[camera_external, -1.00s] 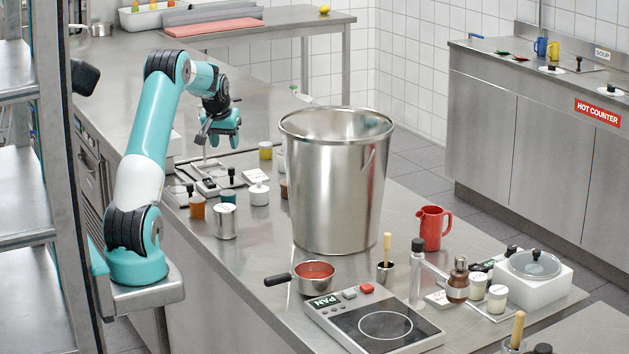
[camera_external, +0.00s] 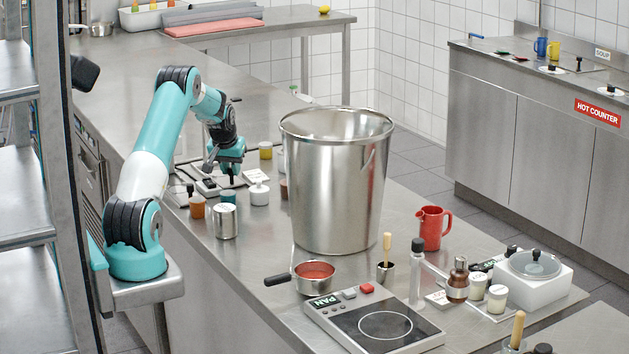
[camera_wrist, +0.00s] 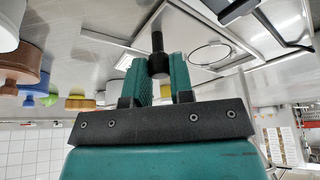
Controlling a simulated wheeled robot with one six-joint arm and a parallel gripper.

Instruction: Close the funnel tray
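My gripper (camera_external: 230,168) is low over the back part of the steel counter, pointing down. In the wrist view my gripper (camera_wrist: 158,75) has its two teal fingers apart, with a black upright knob (camera_wrist: 157,42) between their tips. Whether the fingers touch the knob cannot be told. The knob rises from a flat, light-coloured plate, whose label and edges are partly hidden. A flat panel with a thin ring (camera_wrist: 210,53) lies beside it in the wrist view. I cannot tell for sure which panel is the funnel tray.
A steel canister (camera_external: 225,221) stands in front. A large steel bucket (camera_external: 335,190) blocks the right side. Another black knob (camera_external: 190,189) is at left.

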